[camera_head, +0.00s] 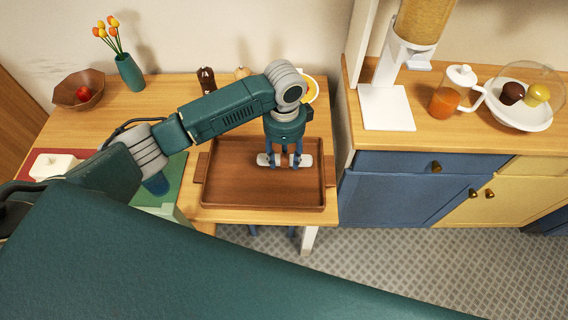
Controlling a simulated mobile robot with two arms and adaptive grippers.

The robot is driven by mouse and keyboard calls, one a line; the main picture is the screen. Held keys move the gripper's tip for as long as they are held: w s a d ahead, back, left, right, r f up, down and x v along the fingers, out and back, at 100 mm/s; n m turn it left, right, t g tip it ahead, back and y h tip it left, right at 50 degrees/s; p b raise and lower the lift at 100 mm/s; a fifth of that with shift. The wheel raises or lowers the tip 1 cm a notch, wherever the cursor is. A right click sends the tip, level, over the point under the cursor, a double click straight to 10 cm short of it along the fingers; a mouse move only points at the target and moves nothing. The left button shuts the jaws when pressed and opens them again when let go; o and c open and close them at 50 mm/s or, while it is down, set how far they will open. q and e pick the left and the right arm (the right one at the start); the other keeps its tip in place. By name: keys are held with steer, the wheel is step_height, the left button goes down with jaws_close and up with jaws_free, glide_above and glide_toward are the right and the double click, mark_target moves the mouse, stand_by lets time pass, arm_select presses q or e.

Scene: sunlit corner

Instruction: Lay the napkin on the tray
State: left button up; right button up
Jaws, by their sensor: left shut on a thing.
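The wooden tray (222,187) lies on the wooden table, with a handle on each side. The napkin shows as a narrow white strip on both sides of the fingers. The fingers hide its middle, and I cannot tell whether it touches the tray floor. My right gripper is not in view.
A bowl with a red fruit (79,91) and a vase of tulips (130,72) stand at the back left. A dark shaker (206,79) and a yellow dish (310,90) stand behind the tray. The sideboard (410,165) is to the right.

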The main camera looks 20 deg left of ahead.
mark_target(285, 166)
arm_select(q)
steer(key=shift+f, duration=2.8)
steer(key=shift+f, duration=0.1)
steer(key=shift+f, duration=0.15)
steer(key=o, duration=1.2)
steer(key=shift+c, duration=0.2)
step_height(285, 166, up, 13)
steer(key=shift+f+b, duration=0.2)
steer(key=shift+b, duration=0.25)
steer(key=shift+f, duration=0.1)
